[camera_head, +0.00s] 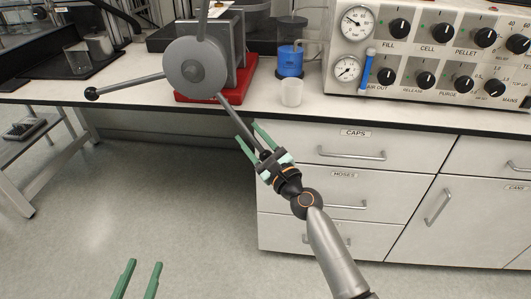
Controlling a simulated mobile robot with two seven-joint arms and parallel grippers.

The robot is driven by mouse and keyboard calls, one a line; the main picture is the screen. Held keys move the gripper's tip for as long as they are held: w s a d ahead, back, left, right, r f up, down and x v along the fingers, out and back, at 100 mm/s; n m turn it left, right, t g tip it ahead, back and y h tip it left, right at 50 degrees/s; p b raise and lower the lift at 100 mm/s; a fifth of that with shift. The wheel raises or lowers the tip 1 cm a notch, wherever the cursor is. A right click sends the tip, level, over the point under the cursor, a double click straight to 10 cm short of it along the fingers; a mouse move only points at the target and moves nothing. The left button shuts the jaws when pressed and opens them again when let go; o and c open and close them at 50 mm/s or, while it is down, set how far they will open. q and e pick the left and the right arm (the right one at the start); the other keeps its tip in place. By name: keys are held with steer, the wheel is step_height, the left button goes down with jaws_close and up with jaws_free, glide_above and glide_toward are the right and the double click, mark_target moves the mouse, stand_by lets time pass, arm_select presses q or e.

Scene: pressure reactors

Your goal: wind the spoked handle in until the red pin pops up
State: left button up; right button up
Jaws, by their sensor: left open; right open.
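The spoked handle (196,67) has a round grey hub on the front of a grey block. One spoke points left to a black ball end, one points up out of view, and one points down and right. My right gripper (246,130) is open, its green fingers on either side of the outer part of the lower-right spoke. I cannot tell whether they touch it. That spoke's end is between the fingers near the palm. My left gripper (145,264) is open and empty at the bottom left, over the floor, away from the handle. I see no red pin.
The block stands on a red base (244,84) on the white bench. To its right are a blue-filled container (290,62), a small white cup (292,93) and a control panel (430,50) with dials and knobs. Drawers (345,140) lie below the bench edge. Open floor lies at left.

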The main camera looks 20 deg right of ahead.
arm_select(q)
step_height(320, 180, up, 2)
steer(key=shift+w+d+r+t+b, duration=0.15)
steer(key=shift+t+b, duration=0.15)
steer(key=shift+t, duration=0.2)
arm_select(e)
steer(key=v, duration=1.1)
steer(key=shift+s, duration=0.2)
arm_select(q)
steer(key=shift+h, duration=0.3)
arm_select(e)
steer(key=shift+c, duration=0.3)
